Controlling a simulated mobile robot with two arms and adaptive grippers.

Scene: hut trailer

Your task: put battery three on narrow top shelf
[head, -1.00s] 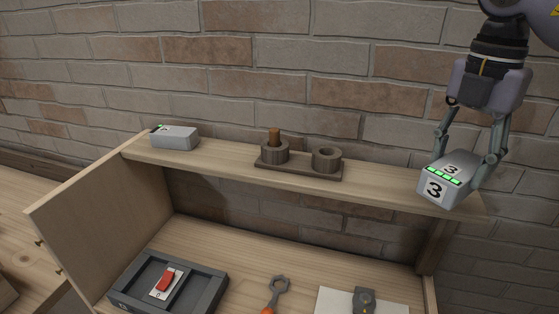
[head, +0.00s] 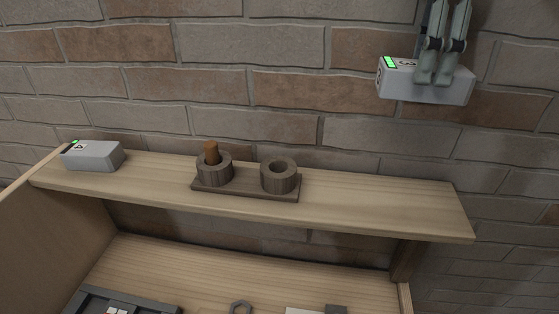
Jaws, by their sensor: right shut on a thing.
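Battery three (head: 424,82) is a light grey box with a green light strip at its left end. It is up against the brick wall background, above the right part of the shelf, with a clear gap below it. My right gripper (head: 436,76) comes down from above and is shut on the battery. The narrow top shelf (head: 378,204) is a pale wooden board with its right end bare. My left gripper is out of view.
Another grey battery (head: 93,156) lies at the shelf's left end. A dark wooden holder (head: 245,188) with two round cups stands mid-shelf, a brown peg (head: 211,152) in its left cup. Below, a dark tray (head: 123,302) sits on the lower surface.

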